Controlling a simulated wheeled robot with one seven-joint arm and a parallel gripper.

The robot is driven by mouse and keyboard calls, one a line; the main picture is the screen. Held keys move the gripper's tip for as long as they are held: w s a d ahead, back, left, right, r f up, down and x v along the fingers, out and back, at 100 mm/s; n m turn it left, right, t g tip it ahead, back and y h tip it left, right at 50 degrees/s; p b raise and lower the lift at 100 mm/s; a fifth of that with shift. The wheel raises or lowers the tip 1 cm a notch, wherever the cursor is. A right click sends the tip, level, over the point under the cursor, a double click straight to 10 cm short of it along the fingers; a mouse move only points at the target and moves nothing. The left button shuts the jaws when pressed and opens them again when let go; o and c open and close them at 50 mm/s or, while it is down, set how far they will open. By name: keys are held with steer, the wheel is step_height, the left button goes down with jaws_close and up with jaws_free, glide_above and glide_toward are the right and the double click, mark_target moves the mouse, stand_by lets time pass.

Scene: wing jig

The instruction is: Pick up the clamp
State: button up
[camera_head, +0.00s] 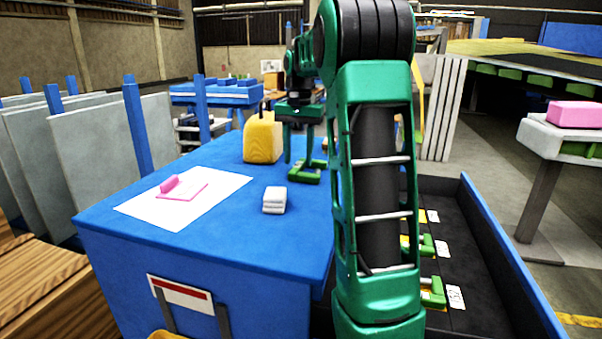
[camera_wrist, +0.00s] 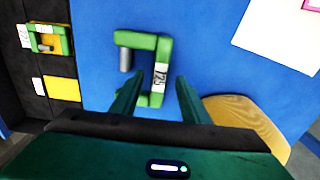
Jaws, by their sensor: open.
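A green C-shaped clamp (camera_head: 305,177) with a grey screw end lies on the blue table top. It also shows in the wrist view (camera_wrist: 140,41), with a white number label on its long side. My gripper (camera_head: 298,158) points down above the clamp with its fingers apart. In the wrist view my gripper (camera_wrist: 160,80) has its fingertips on either side of the labelled bar, with nothing held. I cannot tell how much height remains between the fingertips and the clamp.
A folded white cloth (camera_head: 274,200) and a white sheet (camera_head: 205,192) with a pink block (camera_head: 170,185) lie to the left. A black tray (camera_head: 478,248) at the right holds several green clamps.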

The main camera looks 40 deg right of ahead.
steer(key=shift+f, duration=0.75)
steer(key=shift+c, duration=0.5)
jaws_close()
steer(key=shift+r, duration=0.1)
steer(key=shift+r, duration=0.55)
steer(key=r, duration=0.2)
steer(key=a+r, duration=0.1)
steer(key=shift+s+a+r, duration=0.1)
steer(key=shift+r, duration=0.25)
steer(key=s+a+r, duration=0.2)
steer(key=a+r, duration=0.4)
steer(key=a, duration=0.4)
steer(key=shift+s+a, duration=0.15)
steer(key=shift+s, duration=0.05)
